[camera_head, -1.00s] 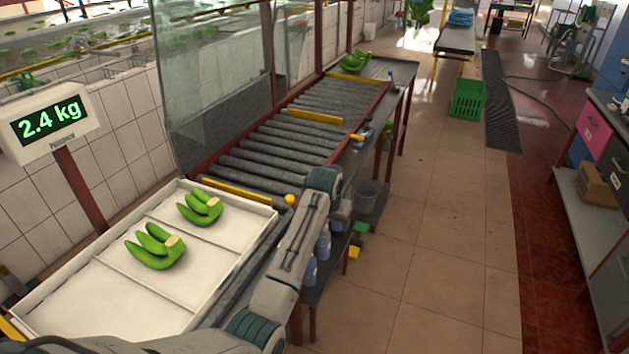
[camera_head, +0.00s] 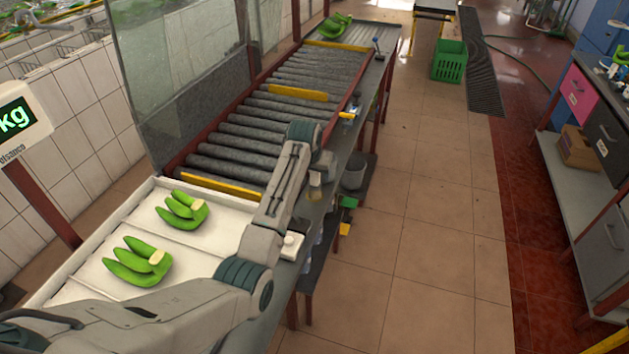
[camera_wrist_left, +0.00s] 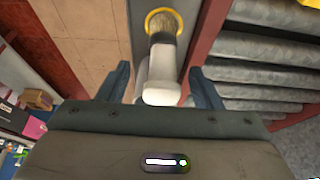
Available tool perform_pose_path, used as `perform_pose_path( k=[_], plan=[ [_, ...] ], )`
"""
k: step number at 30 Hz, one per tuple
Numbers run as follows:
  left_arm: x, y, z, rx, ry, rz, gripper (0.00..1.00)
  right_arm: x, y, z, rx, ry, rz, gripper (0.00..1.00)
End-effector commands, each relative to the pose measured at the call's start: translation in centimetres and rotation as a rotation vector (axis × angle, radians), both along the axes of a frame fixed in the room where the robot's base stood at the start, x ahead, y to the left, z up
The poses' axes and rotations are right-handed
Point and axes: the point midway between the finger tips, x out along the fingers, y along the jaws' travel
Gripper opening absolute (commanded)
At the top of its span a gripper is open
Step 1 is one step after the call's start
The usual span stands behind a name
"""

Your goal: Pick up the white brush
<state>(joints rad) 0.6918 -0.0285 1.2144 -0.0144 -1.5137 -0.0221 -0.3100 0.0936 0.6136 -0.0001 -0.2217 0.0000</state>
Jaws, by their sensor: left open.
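The white brush (camera_wrist_left: 162,70) shows in the left wrist view, with its pale handle toward the camera and tan-brown bristles at the far end, against a yellow ring. My left gripper (camera_wrist_left: 160,68) is open, with one dark finger on each side of the handle; I see gaps beside the handle and no clear contact. In the head view my left gripper (camera_head: 323,164) is over the narrow bench beside the rollers, partly hidden by my wrist. A small tan item (camera_head: 315,184) shows just below it; I cannot tell whether it is the brush. My right gripper is not in view.
A white tray (camera_head: 97,207) holds two green banana bunches (camera_head: 182,208) left of my arm. A roller conveyor (camera_head: 262,125) runs behind. A small white object (camera_head: 292,245) is on the bench beside my forearm. A grey bucket (camera_head: 354,171) stands right of the bench.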

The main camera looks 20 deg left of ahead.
Motion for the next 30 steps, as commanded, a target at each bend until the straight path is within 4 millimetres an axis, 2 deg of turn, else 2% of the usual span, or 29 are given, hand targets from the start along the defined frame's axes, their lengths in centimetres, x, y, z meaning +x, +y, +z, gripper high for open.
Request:
perform_pose_path(
  k=[3,7,12,20,28,30],
  plan=[
    [0.8,0.2,-0.8,0.0,0.003,0.0,0.59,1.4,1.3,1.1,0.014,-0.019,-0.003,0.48],
    [1.5,0.3,-2.4,0.0,0.004,0.0,0.59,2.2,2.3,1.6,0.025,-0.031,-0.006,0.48],
    [2.0,0.3,-3.8,0.0,0.001,0.0,0.59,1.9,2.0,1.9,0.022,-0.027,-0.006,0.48],
    [2.1,0.3,-3.9,0.0,0.0,0.0,0.59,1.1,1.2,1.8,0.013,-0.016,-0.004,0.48],
    [2.0,0.3,-3.9,0.0,0.0,0.0,0.08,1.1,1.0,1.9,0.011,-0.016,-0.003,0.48],
    [2.1,0.3,-3.9,0.0,0.0,0.0,0.06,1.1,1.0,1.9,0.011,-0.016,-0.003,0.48]
  ],
)
